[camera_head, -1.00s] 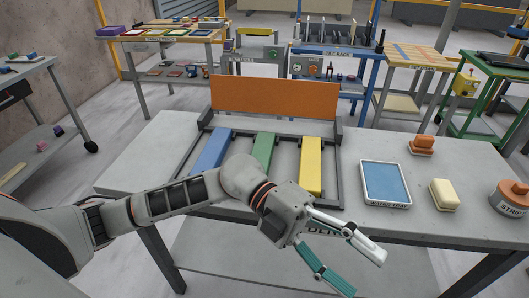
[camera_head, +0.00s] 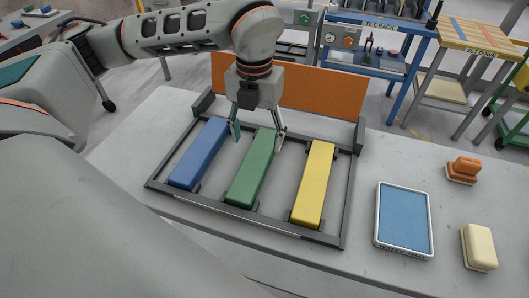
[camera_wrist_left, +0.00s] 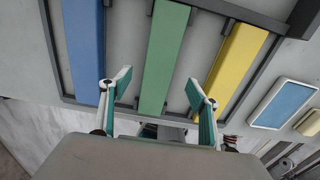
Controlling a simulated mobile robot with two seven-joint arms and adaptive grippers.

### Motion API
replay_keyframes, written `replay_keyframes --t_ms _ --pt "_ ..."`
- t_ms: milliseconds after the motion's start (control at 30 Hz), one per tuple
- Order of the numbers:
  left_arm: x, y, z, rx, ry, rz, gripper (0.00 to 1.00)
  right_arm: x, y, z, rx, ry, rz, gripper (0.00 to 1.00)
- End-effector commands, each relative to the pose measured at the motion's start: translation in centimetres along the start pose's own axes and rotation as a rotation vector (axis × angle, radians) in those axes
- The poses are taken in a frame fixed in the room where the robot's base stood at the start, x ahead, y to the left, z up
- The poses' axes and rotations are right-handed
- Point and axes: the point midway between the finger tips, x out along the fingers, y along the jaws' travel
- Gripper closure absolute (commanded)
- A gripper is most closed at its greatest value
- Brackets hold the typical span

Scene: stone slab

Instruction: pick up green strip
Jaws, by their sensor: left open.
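The green strip (camera_head: 252,172) lies in a dark frame (camera_head: 230,226) on the table, between a blue strip (camera_head: 199,155) and a yellow strip (camera_head: 314,186). My left gripper (camera_head: 258,139) is open at the far end of the green strip, one finger on each side of it. In the wrist view, the green strip (camera_wrist_left: 163,60) runs up between the open fingers of my left gripper (camera_wrist_left: 160,82). The blue strip (camera_wrist_left: 84,50) and the yellow strip (camera_wrist_left: 237,65) lie outside the fingers. I cannot tell whether the fingers touch the strip. My right gripper is not in view.
An orange upright board (camera_head: 320,96) stands behind the frame. A water tray (camera_head: 403,220), a cream block (camera_head: 479,248) and an orange block (camera_head: 463,169) are on the right of the table. Bare tabletop lies between the frame and the tray.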

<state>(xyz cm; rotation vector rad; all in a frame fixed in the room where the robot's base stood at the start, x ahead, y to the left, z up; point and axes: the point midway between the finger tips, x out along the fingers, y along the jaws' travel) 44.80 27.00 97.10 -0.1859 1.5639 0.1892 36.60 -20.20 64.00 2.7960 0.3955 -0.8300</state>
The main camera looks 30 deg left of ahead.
Motion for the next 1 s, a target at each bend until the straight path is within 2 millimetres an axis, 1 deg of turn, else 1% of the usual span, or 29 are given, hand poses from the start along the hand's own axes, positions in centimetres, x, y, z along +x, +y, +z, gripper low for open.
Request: replay_keyframes --t_ms 33,200,267,367,533,633,867,967,1000 --pt "0.7 0.1 -0.1 0.000 0.003 0.003 0.39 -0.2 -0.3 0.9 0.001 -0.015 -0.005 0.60" --pt "2.4 0.0 -0.2 0.002 0.004 0.001 0.39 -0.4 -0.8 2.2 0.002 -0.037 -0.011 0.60" --pt "3.0 0.0 -0.2 0.002 0.003 0.000 0.39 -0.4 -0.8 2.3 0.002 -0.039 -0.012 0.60" --pt "4.4 0.1 -0.5 0.002 0.006 0.001 0.39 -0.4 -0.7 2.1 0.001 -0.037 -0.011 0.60" --pt "6.6 0.1 -0.6 0.003 0.004 -0.001 0.39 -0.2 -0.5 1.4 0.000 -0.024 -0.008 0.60" --pt "7.3 0.1 -0.6 0.002 0.004 -0.001 0.39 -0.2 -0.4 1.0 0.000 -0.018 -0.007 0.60" --pt "7.3 0.1 -0.5 0.003 0.002 -0.001 0.39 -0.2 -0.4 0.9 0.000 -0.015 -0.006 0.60" --pt "7.3 0.0 -0.5 0.003 0.002 -0.001 0.62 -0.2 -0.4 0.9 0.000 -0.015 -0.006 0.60" --pt "7.3 0.0 -0.5 0.003 0.002 -0.001 0.73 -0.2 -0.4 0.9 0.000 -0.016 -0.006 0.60"
